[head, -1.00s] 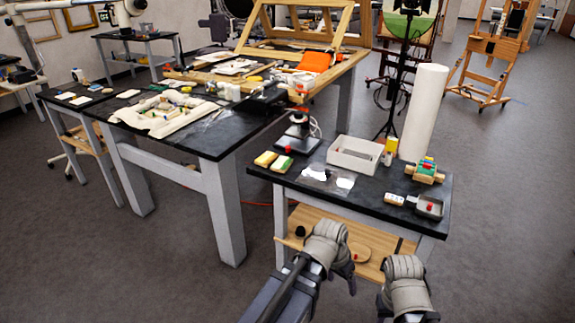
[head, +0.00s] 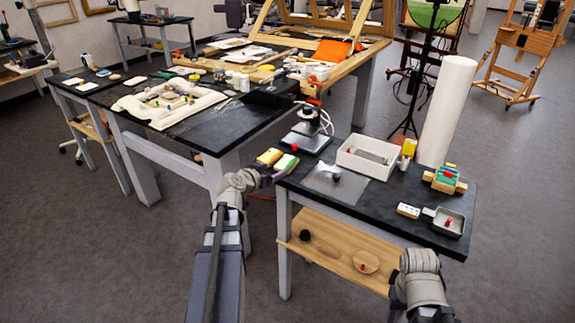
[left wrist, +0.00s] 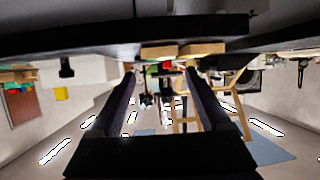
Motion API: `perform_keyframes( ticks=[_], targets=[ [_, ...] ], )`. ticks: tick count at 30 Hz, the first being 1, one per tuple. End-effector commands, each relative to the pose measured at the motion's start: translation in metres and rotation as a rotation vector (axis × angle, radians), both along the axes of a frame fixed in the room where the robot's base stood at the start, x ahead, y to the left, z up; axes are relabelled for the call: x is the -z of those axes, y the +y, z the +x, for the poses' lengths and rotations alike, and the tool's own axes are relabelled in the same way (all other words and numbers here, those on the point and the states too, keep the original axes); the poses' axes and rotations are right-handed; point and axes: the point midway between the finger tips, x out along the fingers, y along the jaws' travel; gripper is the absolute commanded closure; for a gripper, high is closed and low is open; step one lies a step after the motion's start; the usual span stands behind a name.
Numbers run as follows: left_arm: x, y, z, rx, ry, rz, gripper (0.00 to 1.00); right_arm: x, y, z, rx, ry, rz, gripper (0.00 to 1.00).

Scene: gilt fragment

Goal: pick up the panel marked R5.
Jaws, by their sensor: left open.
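I cannot read an R5 mark on anything. Two small blocks, one yellow-topped (head: 269,157) and one green and cream (head: 287,161), lie at the left corner of the small black table in the head view. My left gripper (head: 284,174) is open at that corner, close to these blocks. In the left wrist view, which looks upside down, its two fingers (left wrist: 160,74) are apart with nothing clearly held. Two tan wooden blocks (left wrist: 160,51) show above them there. On my right arm, only the grey wrist part shows at the lower right; its fingers are hidden.
A wooden shelf (head: 325,240) lies below. A larger cluttered table (head: 225,130) stands left.

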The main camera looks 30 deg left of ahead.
Motion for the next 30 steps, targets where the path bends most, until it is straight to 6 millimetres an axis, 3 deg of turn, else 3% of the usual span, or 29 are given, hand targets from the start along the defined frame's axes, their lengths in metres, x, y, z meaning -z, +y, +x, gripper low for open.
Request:
perform_keyframes(
  ticks=[6,14,23,30],
  targets=[
    [0.011,0.000,0.022,0.003,0.001,0.000,0.20,0.010,0.000,0.000,0.000,0.000,0.000,0.50],
    [0.014,0.001,0.030,0.002,0.002,-0.001,0.20,0.014,0.000,0.000,0.000,0.000,0.000,0.50],
    [0.031,0.002,0.068,0.004,0.002,-0.001,0.20,0.031,0.000,0.000,0.000,0.000,0.000,0.50],
    [0.030,0.002,0.069,0.002,0.002,0.000,0.20,0.030,0.000,0.000,0.000,0.000,0.000,0.50]
  ],
)
